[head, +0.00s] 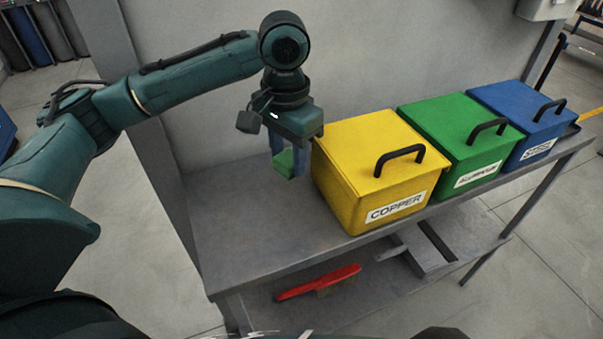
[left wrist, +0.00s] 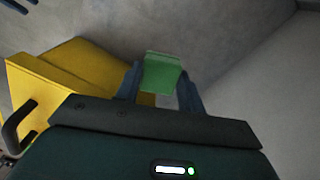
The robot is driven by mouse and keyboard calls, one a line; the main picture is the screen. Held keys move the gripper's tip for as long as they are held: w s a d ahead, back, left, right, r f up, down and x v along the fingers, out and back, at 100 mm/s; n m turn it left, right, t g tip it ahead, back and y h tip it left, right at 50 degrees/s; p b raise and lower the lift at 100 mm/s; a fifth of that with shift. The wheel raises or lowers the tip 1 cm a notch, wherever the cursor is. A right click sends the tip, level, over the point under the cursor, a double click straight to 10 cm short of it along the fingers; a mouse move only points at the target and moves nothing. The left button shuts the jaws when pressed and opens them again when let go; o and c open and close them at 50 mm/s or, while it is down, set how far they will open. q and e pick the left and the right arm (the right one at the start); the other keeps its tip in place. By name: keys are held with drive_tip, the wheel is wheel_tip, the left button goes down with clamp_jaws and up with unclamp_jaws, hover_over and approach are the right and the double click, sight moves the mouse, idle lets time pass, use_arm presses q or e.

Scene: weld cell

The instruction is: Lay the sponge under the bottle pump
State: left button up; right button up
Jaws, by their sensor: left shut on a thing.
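My left gripper (head: 287,168) is shut on a small green block that looks like the sponge (head: 283,162). It holds it above the left part of the grey bench, just left of the yellow box. In the left wrist view the sponge (left wrist: 161,73) sits between the two blue-grey fingers of the left gripper (left wrist: 160,85). No bottle pump shows in either view. My right gripper is not in view.
A yellow COPPER box (head: 367,180), a green box (head: 457,139) and a blue box (head: 524,117), all lidded with black handles, stand along the grey bench (head: 235,235). Its left end is bare. A wall stands behind.

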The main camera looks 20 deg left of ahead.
use_arm(q)
wheel_tip(320, 180, down, 6)
drive_tip(key=shift+f, duration=0.25)
drive_tip(key=o, duration=0.9)
drive_tip(key=shift+f, duration=0.1)
drive_tip(key=shift+o, duration=0.2)
